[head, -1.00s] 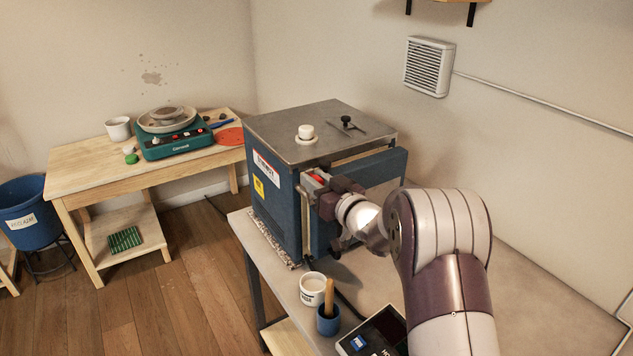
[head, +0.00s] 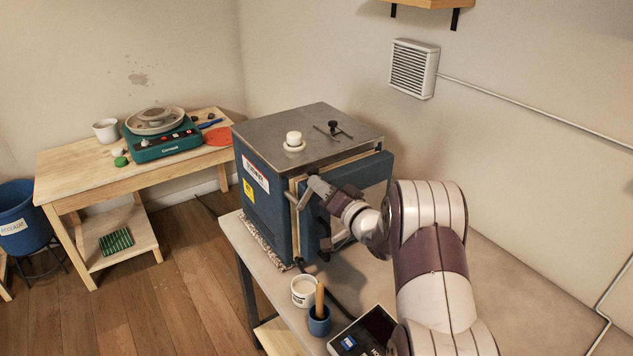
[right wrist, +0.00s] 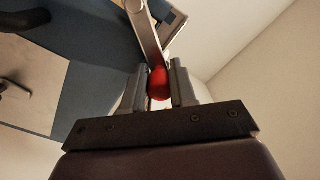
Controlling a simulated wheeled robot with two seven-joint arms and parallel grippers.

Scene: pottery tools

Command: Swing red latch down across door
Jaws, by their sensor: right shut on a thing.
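The blue kiln (head: 268,213) stands on the worktable, with its blue door (head: 374,172) at the front right side. My right gripper (head: 313,190) is at the door's near edge, high on the kiln front. In the right wrist view, the red latch grip (right wrist: 158,83) sits between the two fingers of my right gripper (right wrist: 158,88), which are shut on it. A metal bar (right wrist: 146,35) runs up from the grip. In the head view the red grip is hidden by the gripper. My left gripper is not in view.
A white tub (head: 305,292) and a blue cup (head: 319,322) with a wooden tool stand below my right arm, beside a dark box (head: 365,332). The worktable (head: 490,290) is clear to the right. A wooden bench (head: 75,165) is at the left.

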